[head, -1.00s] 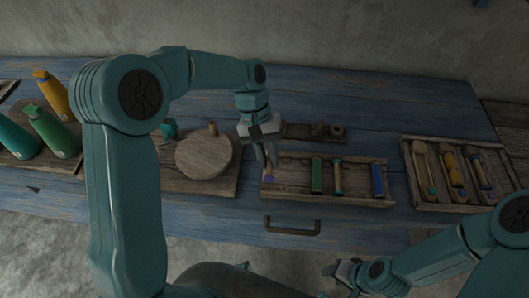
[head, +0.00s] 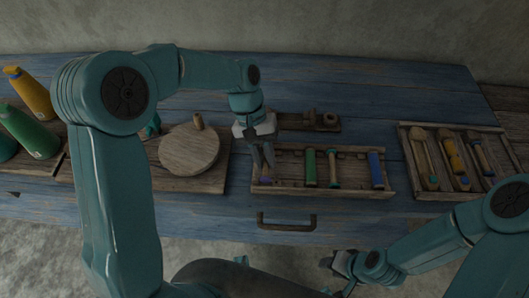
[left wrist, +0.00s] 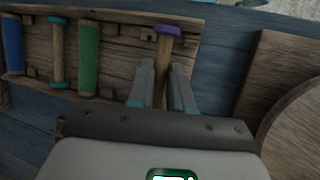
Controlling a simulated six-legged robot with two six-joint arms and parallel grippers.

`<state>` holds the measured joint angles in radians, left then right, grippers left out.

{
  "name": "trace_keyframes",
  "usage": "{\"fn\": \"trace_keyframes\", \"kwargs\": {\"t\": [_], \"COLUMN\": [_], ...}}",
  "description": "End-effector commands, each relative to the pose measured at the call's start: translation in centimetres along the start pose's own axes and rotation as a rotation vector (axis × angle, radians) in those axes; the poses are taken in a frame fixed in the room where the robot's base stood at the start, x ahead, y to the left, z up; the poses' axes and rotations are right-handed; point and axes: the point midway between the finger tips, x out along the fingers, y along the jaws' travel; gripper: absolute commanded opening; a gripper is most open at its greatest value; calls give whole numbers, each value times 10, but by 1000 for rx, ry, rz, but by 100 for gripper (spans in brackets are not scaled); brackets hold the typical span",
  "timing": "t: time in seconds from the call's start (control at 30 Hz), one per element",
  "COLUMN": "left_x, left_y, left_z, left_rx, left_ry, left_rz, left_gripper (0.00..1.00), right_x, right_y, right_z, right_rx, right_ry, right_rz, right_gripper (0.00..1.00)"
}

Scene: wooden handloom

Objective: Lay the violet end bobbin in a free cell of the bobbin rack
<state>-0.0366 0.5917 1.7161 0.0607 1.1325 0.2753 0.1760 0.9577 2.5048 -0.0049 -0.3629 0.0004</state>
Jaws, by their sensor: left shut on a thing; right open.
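The bobbin rack (head: 322,191) lies on the blue table; green, blue and wooden-shafted bobbins sit in its middle and right cells. My left gripper (head: 264,163) is at the rack's left end, pointing down. It is shut on the violet end bobbin (head: 265,181), mostly hidden by the fingers in the head view. In the left wrist view the bobbin's wooden shaft and violet end (left wrist: 169,30) show between the fingers (left wrist: 166,80), over the rack's end cell. I cannot tell whether it touches the cell floor. My right gripper (head: 337,263) is open and empty, low at the front.
A tool tray (head: 436,196) stands right of the rack. A round wooden disc (head: 188,150) on a board is to the left, with yellow (head: 30,94) and green (head: 28,132) bottles beyond. A small wooden holder (head: 309,122) lies behind the rack. A drawer handle (head: 287,226) projects in front.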

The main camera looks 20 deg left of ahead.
Motion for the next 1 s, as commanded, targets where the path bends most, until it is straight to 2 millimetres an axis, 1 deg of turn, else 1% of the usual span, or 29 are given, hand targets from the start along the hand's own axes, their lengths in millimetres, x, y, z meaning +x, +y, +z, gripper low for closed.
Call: {"fn": "trace_keyframes", "kwargs": {"t": [0.03, 0.1, 0.43, 0.47, 0.5, 0.53, 1.0], "left_x": [7, 10, 12, 12, 12, 12, 14], "left_y": [-2, -4, -4, -4, -4, -4, -7], "left_z": [-3, -5, -8, -8, -8, -8, -7], "left_rx": [-1, -1, 0, 0, 0, 0, -3], "left_ry": [-1, -1, 0, 0, 0, 0, -5], "left_rz": [0, 0, 0, 0, -1, -1, -6], "left_gripper": [0, 0, 0, 27, 40, 49, 50], "right_x": [5, 7, 7, 7, 7, 7, 8], "right_y": [2, 2, 3, 3, 3, 3, 3], "right_z": [0, 0, 0, 0, 0, 0, 0], "right_rx": [0, 0, 0, 0, 0, 0, 0], "right_ry": [0, 0, 1, 1, 1, 1, 0], "right_rz": [0, 0, 0, 0, 0, 0, 0], "right_gripper": [43, 43, 43, 43, 43, 43, 43]}}
